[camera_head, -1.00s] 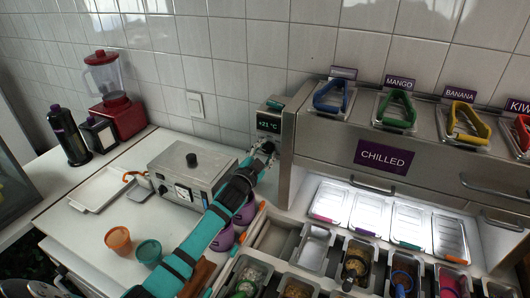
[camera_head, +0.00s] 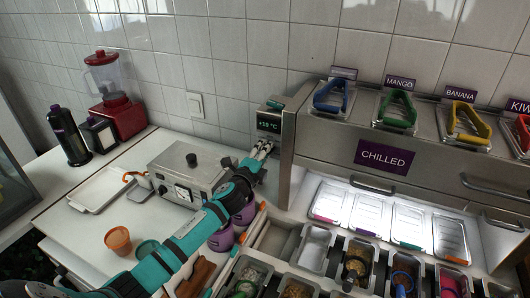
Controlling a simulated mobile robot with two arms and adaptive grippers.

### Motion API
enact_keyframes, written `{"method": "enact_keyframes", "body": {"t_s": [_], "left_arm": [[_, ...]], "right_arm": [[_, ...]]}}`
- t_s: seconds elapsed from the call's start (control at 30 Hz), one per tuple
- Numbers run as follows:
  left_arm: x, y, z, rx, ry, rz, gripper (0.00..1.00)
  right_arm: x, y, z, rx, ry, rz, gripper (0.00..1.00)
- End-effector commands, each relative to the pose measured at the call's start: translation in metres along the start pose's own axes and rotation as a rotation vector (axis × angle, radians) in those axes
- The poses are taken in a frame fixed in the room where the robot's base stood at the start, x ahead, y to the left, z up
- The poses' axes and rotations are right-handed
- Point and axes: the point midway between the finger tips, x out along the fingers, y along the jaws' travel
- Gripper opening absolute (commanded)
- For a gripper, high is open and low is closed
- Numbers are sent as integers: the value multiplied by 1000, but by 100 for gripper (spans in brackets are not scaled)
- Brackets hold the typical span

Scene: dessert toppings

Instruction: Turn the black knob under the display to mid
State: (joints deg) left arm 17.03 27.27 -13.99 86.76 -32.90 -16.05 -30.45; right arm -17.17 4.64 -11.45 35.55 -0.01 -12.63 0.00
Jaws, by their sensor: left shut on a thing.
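The temperature display (camera_head: 269,123) is on the side panel of the chilled unit and appears to read +19 °C. My left gripper (camera_head: 264,148) reaches up to the panel just below the display and is shut on the black knob. The fingers cover the knob, so its pointer and any marks around it are hidden. My right gripper does not show.
A steel warmer box (camera_head: 185,180) with its own black top knob stands left of my arm. Purple containers (camera_head: 222,238) stand beside the forearm, and topping pans (camera_head: 315,246) fill the counter to the right. Orange (camera_head: 118,240) and teal cups are at lower left.

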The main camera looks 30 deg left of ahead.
Motion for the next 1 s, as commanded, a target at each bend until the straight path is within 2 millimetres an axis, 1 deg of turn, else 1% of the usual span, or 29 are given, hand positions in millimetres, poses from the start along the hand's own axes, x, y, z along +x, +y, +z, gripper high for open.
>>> {"method": "enact_keyframes", "body": {"t_s": [0.2,0.5,0.7,1.0], "left_arm": [[0,-1,1,194,0,-1,0],[0,-1,0,386,0,-1,0],[0,-1,0,453,0,-2,0],[0,-1,0,483,0,-2,0]], "right_arm": [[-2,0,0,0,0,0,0],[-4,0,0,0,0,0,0],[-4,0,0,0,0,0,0],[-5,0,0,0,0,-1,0]]}}
